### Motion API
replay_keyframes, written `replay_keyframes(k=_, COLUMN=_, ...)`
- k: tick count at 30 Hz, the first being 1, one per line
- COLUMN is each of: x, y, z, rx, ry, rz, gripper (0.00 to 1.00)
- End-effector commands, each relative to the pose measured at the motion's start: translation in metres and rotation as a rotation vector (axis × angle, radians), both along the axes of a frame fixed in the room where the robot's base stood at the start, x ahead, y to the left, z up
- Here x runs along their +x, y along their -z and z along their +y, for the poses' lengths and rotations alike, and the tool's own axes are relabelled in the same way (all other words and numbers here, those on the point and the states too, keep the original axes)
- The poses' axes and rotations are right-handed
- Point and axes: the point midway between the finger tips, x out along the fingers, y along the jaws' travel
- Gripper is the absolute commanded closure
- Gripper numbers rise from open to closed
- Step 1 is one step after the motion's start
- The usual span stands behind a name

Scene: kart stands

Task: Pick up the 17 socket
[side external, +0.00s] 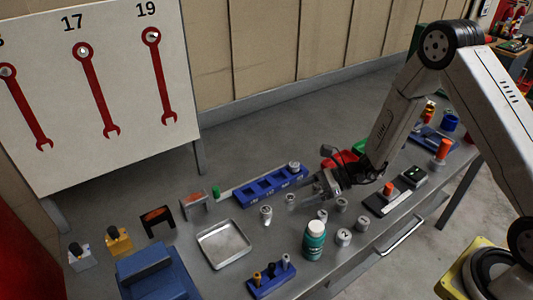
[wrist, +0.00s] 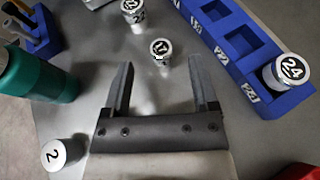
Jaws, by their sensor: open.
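A small silver socket (wrist: 161,52) with a dark number on top, which looks like 17, stands upright on the bench in the wrist view. My gripper (wrist: 160,65) is open and empty, and the socket shows just beyond and between its fingertips, with no contact visible. In the side external view my gripper (side external: 312,190) is low over the bench beside a silver socket (side external: 290,200), which appears to be the same one. Its number cannot be read there.
A blue socket rack (wrist: 235,45) holds a socket marked 24 (wrist: 290,70). Another socket (wrist: 133,12) stands ahead. A socket marked 2 (wrist: 60,153) and a green bottle (wrist: 38,75) stand left. A metal tray (side external: 224,243) and several loose sockets share the bench.

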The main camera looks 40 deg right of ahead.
Motion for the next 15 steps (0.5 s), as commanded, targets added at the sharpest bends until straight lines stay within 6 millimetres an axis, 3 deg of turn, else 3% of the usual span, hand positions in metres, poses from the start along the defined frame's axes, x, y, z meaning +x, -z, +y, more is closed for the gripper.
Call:
replay_keyframes(k=9, x=0.015, y=0.015, z=0.029, rx=-0.001, ry=-0.003, rz=0.001, gripper=0.24)
replay_keyframes(k=15, x=0.018, y=0.018, z=0.035, rx=-0.001, ry=-0.001, rz=0.001, gripper=0.24)
